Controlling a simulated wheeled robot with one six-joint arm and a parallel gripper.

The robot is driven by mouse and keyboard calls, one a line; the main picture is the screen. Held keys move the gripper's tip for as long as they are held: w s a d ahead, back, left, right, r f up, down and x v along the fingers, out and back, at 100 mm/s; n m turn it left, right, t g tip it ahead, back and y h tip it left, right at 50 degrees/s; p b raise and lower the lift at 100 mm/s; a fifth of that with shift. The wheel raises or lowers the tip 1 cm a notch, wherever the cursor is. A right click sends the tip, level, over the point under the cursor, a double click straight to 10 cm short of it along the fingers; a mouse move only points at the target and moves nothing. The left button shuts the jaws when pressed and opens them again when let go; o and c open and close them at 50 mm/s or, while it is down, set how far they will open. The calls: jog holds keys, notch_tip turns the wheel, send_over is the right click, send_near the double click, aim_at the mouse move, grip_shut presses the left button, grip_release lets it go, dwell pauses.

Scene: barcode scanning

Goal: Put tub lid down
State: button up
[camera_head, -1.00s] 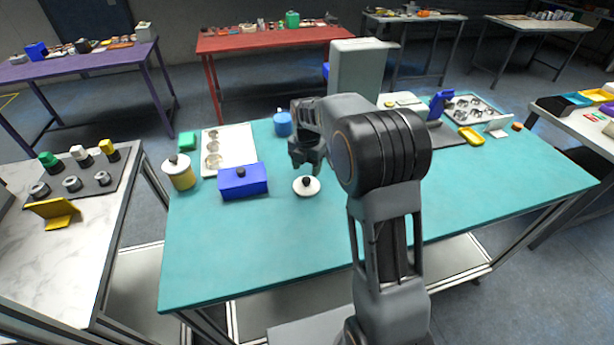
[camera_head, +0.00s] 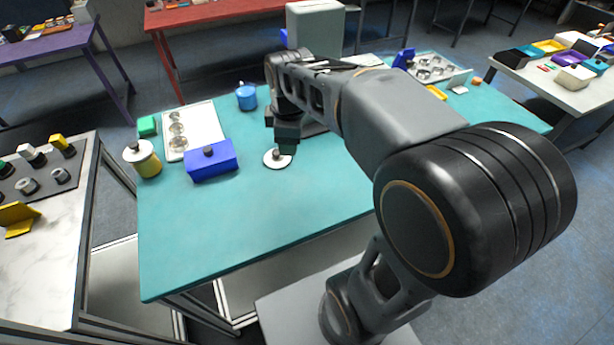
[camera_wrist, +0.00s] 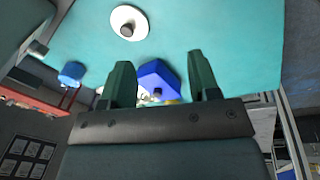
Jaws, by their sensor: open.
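A round white lid (camera_head: 271,161) with a dark knob lies flat on the teal table (camera_head: 240,230). It also shows in the wrist view (camera_wrist: 124,14), apart from the fingers. My gripper (camera_head: 287,148) is open and overlaps the lid's right side in the head view; their gap in height is hard to judge there. In the wrist view, my gripper (camera_wrist: 160,70) has nothing between its dark green fingertips; a blue box shows beyond them. A yellow tub (camera_head: 149,167) with a white, dark-knobbed top stands at the table's left edge.
The blue box (camera_head: 212,167) is left of the lid. A blue pot (camera_head: 246,102), a white tray with round wells (camera_head: 205,122) and a green block (camera_head: 147,127) stand behind. The table's front part is clear.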

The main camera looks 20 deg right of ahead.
jog(key=s+f+m+t, duration=0.2)
jog(key=s+f+m, duration=0.1)
jog(key=s+m, duration=0.7)
jog(key=shift+s+m, duration=0.4)
jog(key=shift+m, duration=1.1)
